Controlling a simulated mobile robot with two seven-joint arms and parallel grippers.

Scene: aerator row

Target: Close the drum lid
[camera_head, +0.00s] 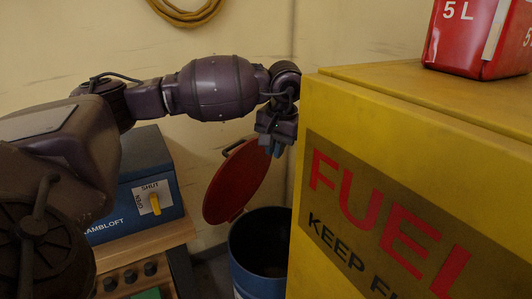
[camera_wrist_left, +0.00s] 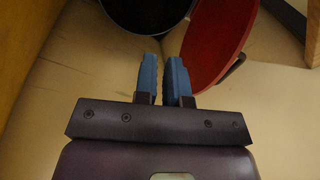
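The drum (camera_head: 258,262) is a dark blue open-topped bin standing low between the blue cabinet and the yellow cabinet. Its round red lid (camera_head: 236,184) stands open, tilted up steeply at the drum's left, with a dark handle (camera_head: 233,146) at its upper left edge. My left gripper (camera_head: 272,150) hangs above the drum, just right of the lid's upper edge. In the left wrist view, its blue fingers (camera_wrist_left: 163,75) are close together with nothing held. The red lid (camera_wrist_left: 218,38) is beside the right finger; contact cannot be told. The drum mouth (camera_wrist_left: 146,10) is beyond. My right gripper is not in view.
A yellow fuel cabinet (camera_head: 348,130) stands close at the right and hides part of the drum. A red 5 L can (camera_head: 470,45) is on top. A blue box (camera_head: 140,185) with a yellow knob sits on a wooden bench (camera_head: 150,245) at left.

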